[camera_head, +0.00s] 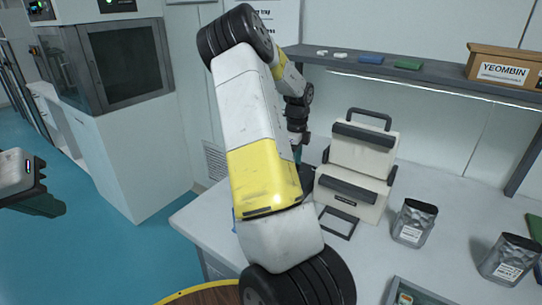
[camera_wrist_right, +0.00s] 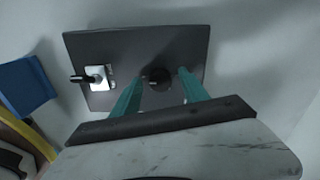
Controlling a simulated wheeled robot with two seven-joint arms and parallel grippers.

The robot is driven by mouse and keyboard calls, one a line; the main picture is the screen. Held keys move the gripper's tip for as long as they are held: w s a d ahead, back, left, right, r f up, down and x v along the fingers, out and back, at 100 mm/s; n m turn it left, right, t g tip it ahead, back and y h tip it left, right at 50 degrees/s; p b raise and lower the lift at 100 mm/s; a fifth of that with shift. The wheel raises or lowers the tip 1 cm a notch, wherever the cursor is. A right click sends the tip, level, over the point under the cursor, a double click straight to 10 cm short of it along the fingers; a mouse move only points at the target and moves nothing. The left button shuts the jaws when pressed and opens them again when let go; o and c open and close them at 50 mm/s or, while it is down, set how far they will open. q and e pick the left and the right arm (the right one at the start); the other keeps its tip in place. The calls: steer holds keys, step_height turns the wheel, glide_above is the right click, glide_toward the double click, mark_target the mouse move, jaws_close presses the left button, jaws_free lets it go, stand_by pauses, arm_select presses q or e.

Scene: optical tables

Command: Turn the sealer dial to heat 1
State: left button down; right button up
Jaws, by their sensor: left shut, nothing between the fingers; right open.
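The cream sealer (camera_head: 360,150) with dark bars and a handle stands on the white table (camera_head: 385,245) in the head view. In the right wrist view a dark panel (camera_wrist_right: 190,45) carries a round black dial (camera_wrist_right: 158,79) and a toggle switch on a pale plate (camera_wrist_right: 97,77). My right gripper (camera_wrist_right: 160,86) is open, its teal fingers on either side of the dial. Contact and the dial's setting cannot be made out. In the head view my right arm hides most of this gripper and the panel. My left gripper (camera_head: 48,206) is shut and empty at the left edge, away from the table.
Silvery pouches (camera_head: 414,223) (camera_head: 509,260) stand right of the sealer. A shelf (camera_head: 440,76) behind holds a cardboard box (camera_head: 505,68) and small blue and green items. A blue object (camera_wrist_right: 25,87) lies left of the panel in the wrist view. Floor space is clear at left.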

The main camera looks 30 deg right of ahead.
jaws_close()
